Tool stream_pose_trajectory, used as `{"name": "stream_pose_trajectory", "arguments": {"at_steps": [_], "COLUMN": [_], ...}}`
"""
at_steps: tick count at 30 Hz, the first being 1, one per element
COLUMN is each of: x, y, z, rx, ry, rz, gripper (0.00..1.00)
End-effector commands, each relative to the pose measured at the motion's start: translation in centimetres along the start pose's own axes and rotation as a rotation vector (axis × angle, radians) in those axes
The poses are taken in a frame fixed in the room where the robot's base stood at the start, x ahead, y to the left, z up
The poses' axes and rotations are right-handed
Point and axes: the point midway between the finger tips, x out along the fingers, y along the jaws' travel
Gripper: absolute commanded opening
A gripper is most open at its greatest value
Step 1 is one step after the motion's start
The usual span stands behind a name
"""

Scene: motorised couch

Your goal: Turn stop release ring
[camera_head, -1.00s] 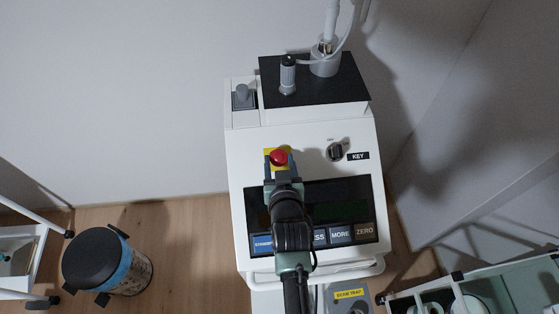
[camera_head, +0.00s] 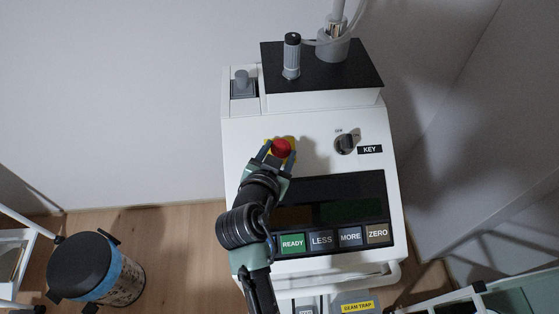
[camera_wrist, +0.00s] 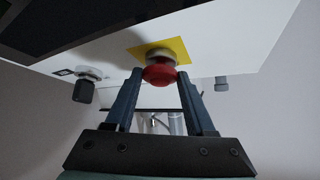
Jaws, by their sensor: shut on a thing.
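The red stop button (camera_head: 281,148) sits on a yellow plate on the white console (camera_head: 320,125). In the wrist view the red button (camera_wrist: 160,75) stands on a pale grey ring (camera_wrist: 157,57) against the yellow plate (camera_wrist: 186,48). My gripper (camera_head: 279,152) reaches the button from below in the head view, its wrist tilted. In the wrist view its two blue-grey fingers (camera_wrist: 160,76) are shut on the stop's sides, one left and one right. The exact contact on the ring is partly hidden by the red cap.
A key switch (camera_head: 345,143) lies right of the stop. A grey cylinder (camera_head: 291,57) stands on the black top. A bin (camera_head: 95,270) stands at lower left.

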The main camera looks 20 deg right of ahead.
Motion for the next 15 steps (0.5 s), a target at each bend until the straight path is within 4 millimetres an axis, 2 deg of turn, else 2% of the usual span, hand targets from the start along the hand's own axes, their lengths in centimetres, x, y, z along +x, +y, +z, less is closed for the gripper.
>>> {"name": "stream_pose_trajectory", "arguments": {"at_steps": [15], "x": [0.02], "y": [-0.13], "z": [0.19], "rx": [0.071], "ry": [-0.006], "rz": [0.063], "gripper": [0.00]}}
